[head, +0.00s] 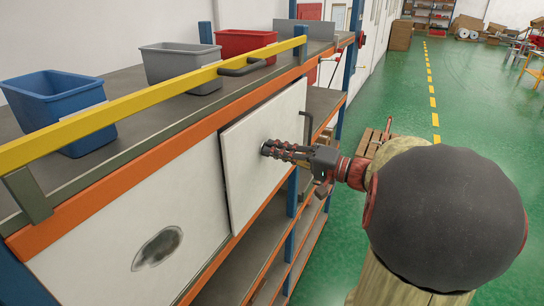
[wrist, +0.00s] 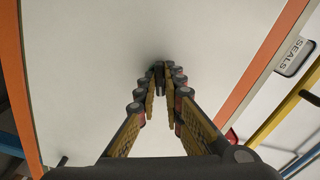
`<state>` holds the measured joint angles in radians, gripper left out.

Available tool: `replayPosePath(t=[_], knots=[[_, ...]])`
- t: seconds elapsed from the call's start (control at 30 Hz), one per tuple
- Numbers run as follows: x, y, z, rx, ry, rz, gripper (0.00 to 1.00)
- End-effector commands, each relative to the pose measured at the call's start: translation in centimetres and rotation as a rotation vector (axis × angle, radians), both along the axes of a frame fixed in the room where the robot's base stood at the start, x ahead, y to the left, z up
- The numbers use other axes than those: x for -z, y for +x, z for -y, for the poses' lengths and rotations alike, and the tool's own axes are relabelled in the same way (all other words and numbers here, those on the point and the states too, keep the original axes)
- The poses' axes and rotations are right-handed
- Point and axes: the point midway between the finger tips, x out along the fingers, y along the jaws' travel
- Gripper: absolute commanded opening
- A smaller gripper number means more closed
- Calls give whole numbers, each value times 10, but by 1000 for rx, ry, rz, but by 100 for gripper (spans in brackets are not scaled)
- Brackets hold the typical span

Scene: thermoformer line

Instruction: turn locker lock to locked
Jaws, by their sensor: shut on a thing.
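The white locker door (head: 245,185) is a flat panel set in the orange-edged rack, and it also fills most of the wrist view (wrist: 100,60). My gripper (head: 268,149) reaches it from the right, with its fingertips at the upper middle of the door face. In the wrist view the fingers (wrist: 167,75) converge to a narrow gap. They are shut on the locker lock (wrist: 158,70), of which only a small dark bit shows between the tips. Its turned position cannot be told.
A dark bar handle (head: 307,122) stands by the door's right edge. Above, a yellow rail (head: 130,103) fronts a shelf with blue (head: 50,110), grey (head: 180,65) and red (head: 240,42) bins. A SEALS label (wrist: 294,56) shows beyond the orange edge.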

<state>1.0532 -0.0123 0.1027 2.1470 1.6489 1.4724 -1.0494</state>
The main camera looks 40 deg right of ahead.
Motion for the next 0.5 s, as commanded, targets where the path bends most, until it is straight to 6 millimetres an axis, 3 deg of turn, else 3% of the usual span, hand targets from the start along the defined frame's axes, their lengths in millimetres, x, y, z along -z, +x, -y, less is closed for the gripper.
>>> replayPosePath(t=[0.5], knots=[[4,0,0,-1,-76,28,0]])
